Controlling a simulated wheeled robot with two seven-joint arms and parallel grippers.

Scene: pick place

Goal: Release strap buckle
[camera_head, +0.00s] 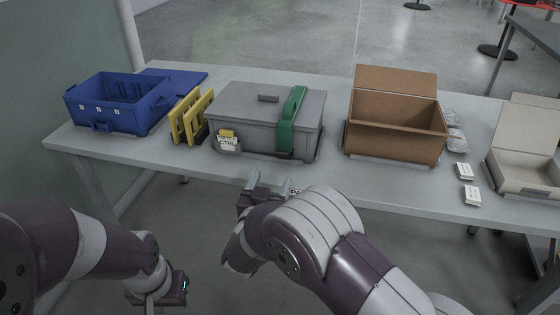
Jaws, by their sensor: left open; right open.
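A grey lidded case (250,115) stands on the table. A green strap (293,115) runs over its lid and down its front, right of the middle. A dark piece at the strap's lower front end may be the buckle, but it is too small to tell. A yellow and white tag (228,144) marked CTRL is on the case's front left. My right gripper (270,180) is open and empty at the table's front edge, in front of the case and apart from the strap. My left gripper (165,297) is open, low in front of the table, partly hidden by its own wrist.
A blue crate (115,118) and yellow frames (190,118) stand left of the case. An open cardboard box (393,140) stands to its right, then small white cards (472,195) and an open light box (522,188). The table front (160,160) left of the case is bare.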

